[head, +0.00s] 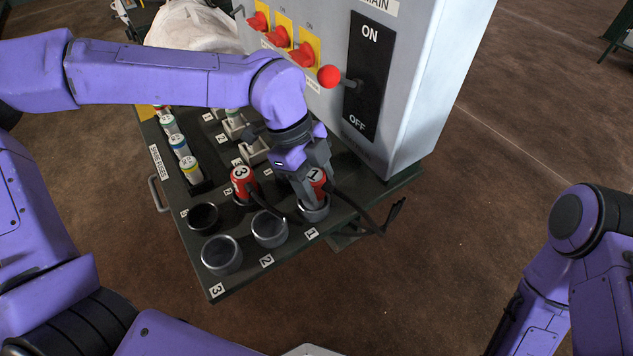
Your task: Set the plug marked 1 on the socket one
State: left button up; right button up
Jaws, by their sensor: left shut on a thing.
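My left gripper (310,197) is shut on the red plug marked 1 (317,177), directly over socket one (314,213). The plug stands about upright, with its white 1 label facing up and a dark cable running from it to the right. The fingers hide its lower end, so I cannot tell whether it is inside the socket or just above it. Socket one is a round grey metal cup beside the label 1 on the dark board's front right edge. My right forearm is at the lower right; its gripper does not show.
Socket two (269,229) and socket three (221,255) are open and empty. Behind them, a red plug marked 3 (242,182) stands in a holder beside an empty dark one (204,217). A grey switch cabinet (430,90) rises close behind my gripper. Spare fuses (190,168) stand at left.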

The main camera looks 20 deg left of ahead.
pick_arm(q)
jog(key=shift+f+b, duration=0.45)
jog(key=shift+f, duration=0.3)
jog(key=o, duration=0.9)
jog(key=shift+c, duration=0.2)
jog(key=p+v, duration=0.2)
jog(key=shift+r, duration=0.3)
jog(key=s+p+v, duration=0.1)
jog(key=p+v, duration=0.7)
jog(key=shift+w+a+r+p, duration=0.25)
jog(key=shift+w+p, duration=0.1)
jog(key=shift+w, duration=0.2)
jog(key=shift+f, duration=0.1)
